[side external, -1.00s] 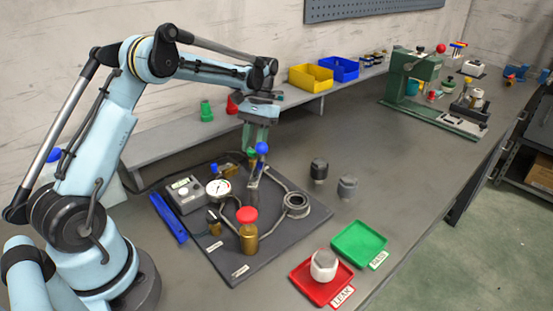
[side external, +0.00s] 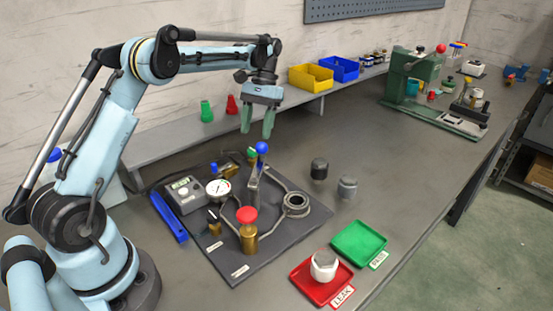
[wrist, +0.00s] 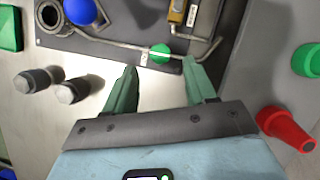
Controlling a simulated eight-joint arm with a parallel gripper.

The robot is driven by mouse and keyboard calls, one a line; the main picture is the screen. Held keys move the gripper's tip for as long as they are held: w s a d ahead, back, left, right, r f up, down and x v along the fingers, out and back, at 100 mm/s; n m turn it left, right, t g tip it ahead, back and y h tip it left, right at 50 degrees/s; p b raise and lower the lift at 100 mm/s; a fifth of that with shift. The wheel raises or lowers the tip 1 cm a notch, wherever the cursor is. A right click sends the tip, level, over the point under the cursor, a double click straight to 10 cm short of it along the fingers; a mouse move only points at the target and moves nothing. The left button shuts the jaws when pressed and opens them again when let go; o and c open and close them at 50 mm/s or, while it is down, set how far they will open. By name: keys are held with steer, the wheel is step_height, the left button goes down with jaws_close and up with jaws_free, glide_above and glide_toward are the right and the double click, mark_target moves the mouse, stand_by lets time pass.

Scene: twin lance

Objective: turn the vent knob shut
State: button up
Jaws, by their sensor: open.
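My gripper (side external: 256,133) is open and empty, pointing down above the far edge of the dark test board (side external: 225,262). In the wrist view its two green fingers (wrist: 160,68) stand apart. A small round green knob (wrist: 160,53) sits at the board's edge, just beyond the fingertips and roughly between them in that view. It partly shows in the side view (side external: 252,153), behind the blue-balled lever (side external: 261,148). A red knob (side external: 246,215) tops a brass cylinder (side external: 249,238) at the board's front. No readable label tells which knob is the vent.
A dial gauge (side external: 218,189), a meter box (side external: 186,193) and a ring fitting (side external: 296,203) share the board. A red tray (side external: 309,293) and green tray (side external: 359,241) lie in front.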

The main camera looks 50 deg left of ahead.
steer(key=v, duration=0.7)
steer(key=shift+w+r, duration=0.1)
steer(key=shift+r, duration=0.05)
stand_by(0.3)
steer(key=s+d+r+m+t+y, duration=0.2)
steer(key=s+d+r+t, duration=0.35)
steer(key=d, duration=0.45)
steer(key=s+d+f+m+t, duration=0.1)
steer(key=s+d+f+t, duration=0.1)
steer(key=s, duration=0.4)
steer(key=s+d+f+m+t, duration=0.1)
steer(key=s+d+f+t, duration=0.2)
steer(key=s+f, duration=0.3)
steer(key=shift+d+t, duration=0.35)
steer(key=shift+d, duration=0.15)
